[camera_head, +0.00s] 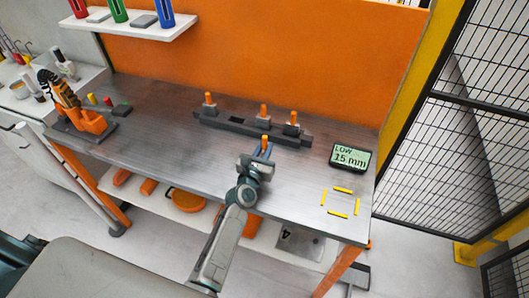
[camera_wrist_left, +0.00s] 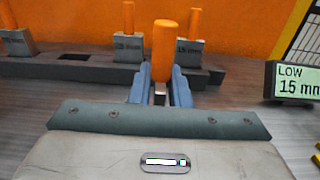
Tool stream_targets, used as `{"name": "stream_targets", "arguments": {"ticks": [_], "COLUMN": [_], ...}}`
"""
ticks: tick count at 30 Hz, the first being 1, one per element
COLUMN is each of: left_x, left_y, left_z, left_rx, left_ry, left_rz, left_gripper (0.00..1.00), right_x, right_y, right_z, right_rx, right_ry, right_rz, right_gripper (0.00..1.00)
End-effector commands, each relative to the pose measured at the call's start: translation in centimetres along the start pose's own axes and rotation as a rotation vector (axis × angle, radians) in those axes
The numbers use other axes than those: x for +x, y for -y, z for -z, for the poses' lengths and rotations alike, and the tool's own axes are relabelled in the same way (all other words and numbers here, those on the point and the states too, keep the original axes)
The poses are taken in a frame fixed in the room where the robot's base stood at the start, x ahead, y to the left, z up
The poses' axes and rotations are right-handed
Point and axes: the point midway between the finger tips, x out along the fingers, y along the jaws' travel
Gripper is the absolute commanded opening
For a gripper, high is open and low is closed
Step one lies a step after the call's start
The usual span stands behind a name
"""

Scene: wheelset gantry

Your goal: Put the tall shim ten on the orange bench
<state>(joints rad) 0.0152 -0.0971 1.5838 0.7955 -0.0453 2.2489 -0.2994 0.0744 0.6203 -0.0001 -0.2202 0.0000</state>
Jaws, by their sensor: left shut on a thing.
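My left gripper (camera_head: 265,150) is shut on a shim with an orange handle (camera_head: 265,141), held upright in front of the dark rack. In the left wrist view the gripper (camera_wrist_left: 160,88) has its blue fingers on either side of the shim, below its orange handle (camera_wrist_left: 164,50). The shim's number cannot be read. The bench (camera_head: 160,120) has a grey metal top, orange legs and an orange back panel. Yellow corner marks (camera_head: 341,190) outline a bare square at its right end. My right gripper is not in view.
The dark rack (camera_head: 225,123) holds 3 orange-handled grey shims and has an empty slot (camera_wrist_left: 75,57). A display (camera_head: 350,159) reads "LOW 15 mm". An orange clamp-like device (camera_head: 90,121) stands at the left. A mesh fence (camera_head: 430,150) closes the right side. The bench's front middle is clear.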

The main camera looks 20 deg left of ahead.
Motion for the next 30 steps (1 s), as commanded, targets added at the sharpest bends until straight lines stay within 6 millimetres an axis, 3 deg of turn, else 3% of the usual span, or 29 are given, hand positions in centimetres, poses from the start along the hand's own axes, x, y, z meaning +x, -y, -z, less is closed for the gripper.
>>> {"name": "stream_targets", "arguments": {"ticks": [9, 10, 12, 13, 24, 30], "left_x": [0.0, 0.0, 0.0, 0.0, 0.0, -3.5], "left_y": [0.0, 0.0, 0.0, 0.0, 0.0, 0.0], "left_z": [0.4, 0.2, 0.2, 0.2, -0.5, 0.0], "left_rx": [-0.002, -0.002, -0.001, -0.001, 0.000, 0.000], "left_ry": [0.001, 0.000, 0.000, 0.000, 0.000, -0.002], "left_rz": [0.000, 0.000, 0.000, 0.000, 0.000, 0.000], "left_gripper": [0.00, 0.22, 0.36, 0.38, 0.38, 0.38], "right_x": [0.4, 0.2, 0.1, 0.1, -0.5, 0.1], "right_y": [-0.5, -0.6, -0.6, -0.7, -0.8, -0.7], "right_z": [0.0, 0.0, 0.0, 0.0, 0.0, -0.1], "right_rx": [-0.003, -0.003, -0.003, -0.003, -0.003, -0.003], "right_ry": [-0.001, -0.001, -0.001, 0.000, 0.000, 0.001], "right_rz": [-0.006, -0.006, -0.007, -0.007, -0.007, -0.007], "right_gripper": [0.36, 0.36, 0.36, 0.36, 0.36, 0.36]}}
